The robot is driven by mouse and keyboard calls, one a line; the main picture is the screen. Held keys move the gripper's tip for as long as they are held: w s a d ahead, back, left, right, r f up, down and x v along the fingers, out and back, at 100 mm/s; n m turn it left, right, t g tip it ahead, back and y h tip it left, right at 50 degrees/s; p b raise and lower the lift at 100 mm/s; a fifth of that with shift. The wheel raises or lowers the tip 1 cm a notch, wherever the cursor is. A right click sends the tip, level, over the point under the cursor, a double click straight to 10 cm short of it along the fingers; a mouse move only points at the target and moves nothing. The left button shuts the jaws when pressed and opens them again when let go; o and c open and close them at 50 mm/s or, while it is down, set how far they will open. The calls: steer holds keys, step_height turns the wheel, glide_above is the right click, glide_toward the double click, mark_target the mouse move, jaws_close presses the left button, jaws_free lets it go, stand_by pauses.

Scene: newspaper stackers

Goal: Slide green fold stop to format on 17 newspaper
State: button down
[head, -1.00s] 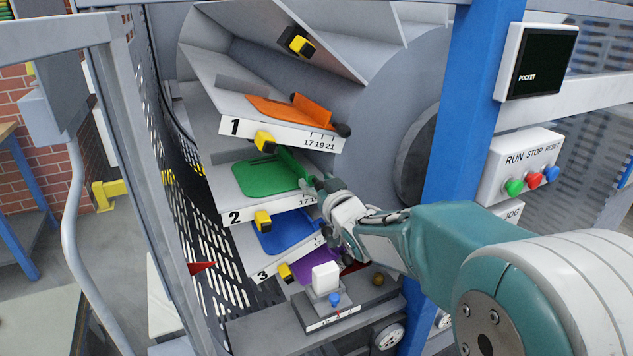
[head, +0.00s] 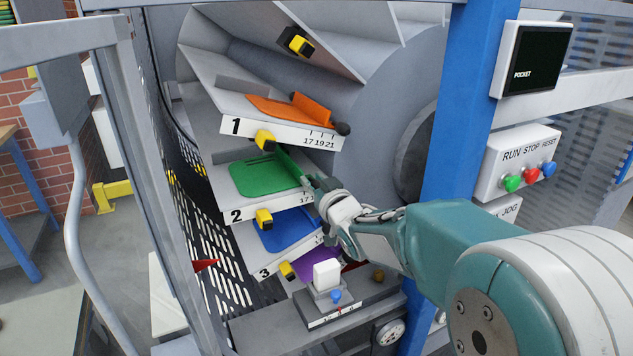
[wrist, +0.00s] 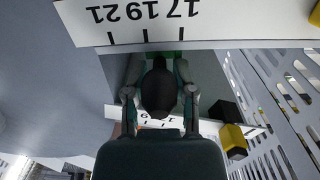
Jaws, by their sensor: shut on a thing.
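The green fold stop (head: 292,164) stands upright at the right side of the green plate (head: 258,177) in pocket 2. My gripper (head: 324,187) is at its front end and is shut on its dark knob, which shows between the fingers in the wrist view (wrist: 158,90). The pocket 2 scale (head: 270,209) is partly hidden by my gripper in the head view. In the wrist view the scale (wrist: 140,22) appears upside down with 17, 19 and 21. There the knob appears between the 17 and 19 ticks, nearer 19; the angle makes the exact setting unclear.
Pocket 1 with an orange stop (head: 312,113) is above. Pocket 3 with a blue plate (head: 285,232) is close below. A blue post (head: 468,110) stands right of the pockets, with a button box (head: 522,165). A perforated guard (head: 185,200) stands left.

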steer(key=shift+s+a+r, duration=0.15)
steer(key=shift+a, duration=0.7)
steer(key=shift+c, duration=2.2)
jaws_free()
steer(key=shift+d, duration=0.25)
steer(key=shift+a, duration=0.35)
steer(key=shift+d, duration=0.25)
steer(key=v, duration=1.1)
steer(key=shift+s+d+f, duration=0.2)
steer(key=shift+s+f, duration=0.1)
steer(key=shift+s, duration=0.05)
